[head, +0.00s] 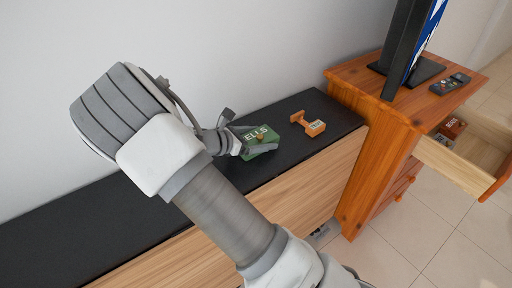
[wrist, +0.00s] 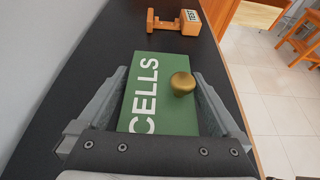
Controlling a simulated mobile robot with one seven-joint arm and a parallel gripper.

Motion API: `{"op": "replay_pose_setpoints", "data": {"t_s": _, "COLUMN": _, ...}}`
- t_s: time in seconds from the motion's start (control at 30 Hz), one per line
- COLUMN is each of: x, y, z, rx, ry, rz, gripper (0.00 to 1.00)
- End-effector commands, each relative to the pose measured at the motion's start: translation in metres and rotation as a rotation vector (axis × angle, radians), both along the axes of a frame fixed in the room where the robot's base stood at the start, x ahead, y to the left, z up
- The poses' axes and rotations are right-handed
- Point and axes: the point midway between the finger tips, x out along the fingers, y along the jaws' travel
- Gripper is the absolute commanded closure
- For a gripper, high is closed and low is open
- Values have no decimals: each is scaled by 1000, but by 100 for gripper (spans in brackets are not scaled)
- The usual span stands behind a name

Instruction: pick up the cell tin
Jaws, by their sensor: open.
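The cell tin is a green box (head: 262,143) with white lettering and a brass knob on top, on the black top of a low cabinet. In the wrist view the tin (wrist: 152,102) reads "CELLS" and lies between the two fingers of my gripper (wrist: 170,95). The fingers are open, one along each side of the tin. I cannot tell whether either finger touches it. In the head view my gripper (head: 248,142) reaches the tin from the left and hides part of it. The tin's near end is hidden behind the gripper body in the wrist view.
A wooden drawer unit (head: 360,85) stands right, with a remote (head: 450,84), a screen and an open drawer (head: 465,158). The wall is close behind.

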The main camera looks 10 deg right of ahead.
Motion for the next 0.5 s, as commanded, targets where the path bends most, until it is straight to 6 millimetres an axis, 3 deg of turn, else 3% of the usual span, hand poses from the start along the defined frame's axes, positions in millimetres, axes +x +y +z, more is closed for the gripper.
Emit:
{"op": "replay_pose_setpoints", "data": {"t_s": 0.13, "x": 0, "y": 0, "z": 1, "rx": 0, "ry": 0, "rz": 0, "gripper": 4}}
{"op": "replay_pose_setpoints", "data": {"t_s": 0.5, "x": 0, "y": 1, "z": 1, "rx": 1, "ry": 0, "rz": 0, "gripper": 70}}
